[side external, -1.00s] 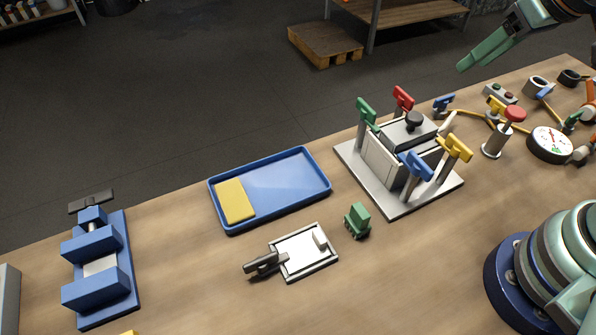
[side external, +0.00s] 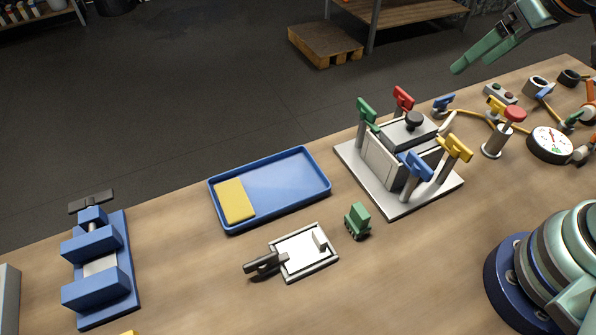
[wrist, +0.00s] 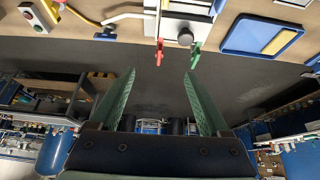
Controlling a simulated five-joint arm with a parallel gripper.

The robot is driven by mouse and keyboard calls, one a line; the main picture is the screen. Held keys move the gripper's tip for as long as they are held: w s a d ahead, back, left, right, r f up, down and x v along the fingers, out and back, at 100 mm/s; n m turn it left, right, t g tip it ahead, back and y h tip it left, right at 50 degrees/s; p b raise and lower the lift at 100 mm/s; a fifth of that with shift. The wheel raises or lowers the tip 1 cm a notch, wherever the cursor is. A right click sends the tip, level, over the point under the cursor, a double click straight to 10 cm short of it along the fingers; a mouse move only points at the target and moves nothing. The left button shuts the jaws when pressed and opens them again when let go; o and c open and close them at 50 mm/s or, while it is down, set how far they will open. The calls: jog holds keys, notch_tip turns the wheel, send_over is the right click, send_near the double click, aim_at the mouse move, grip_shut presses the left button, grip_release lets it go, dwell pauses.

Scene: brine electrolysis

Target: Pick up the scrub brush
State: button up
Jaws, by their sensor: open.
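A small green block-like piece (side external: 357,220), which looks like the scrub brush, stands on the wooden table between the blue tray and the metal clamp fixture. My gripper (side external: 458,69) is high at the upper right in the side view, well away from the green piece and beyond the table's far edge. In the wrist view its two green fingers (wrist: 160,74) are spread apart with nothing between them.
A blue tray (side external: 290,180) with a yellow pad (side external: 235,201) lies left of the green piece. A white plate with a dark clamp (side external: 305,252) is close in front. The clamp fixture (side external: 400,205) with coloured handles stands right. A blue vise (side external: 98,265) is far left.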

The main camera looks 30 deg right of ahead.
jog(key=a+f+n+g+y, duration=0.1)
jog(key=a+f+n+g, duration=0.3)
jog(key=a+n, duration=0.7)
jog(key=n+g+h, duration=0.1)
jog(key=n+g, duration=0.1)
jog(key=n, duration=0.5)
send_over(361, 210)
notch_tip(361, 210, down, 7)
jog(key=f, duration=0.5)
jog(key=shift+s+d+f, duration=0.15)
jog(key=shift+d+f, duration=0.15)
jog(key=shift+a+f, duration=0.15)
jog(key=shift+f, duration=1.25)
jog(key=shift+a+f, duration=0.15)
jog(key=shift+f, duration=1.2)
grip_shut()
jog(key=shift+r, duration=0.1)
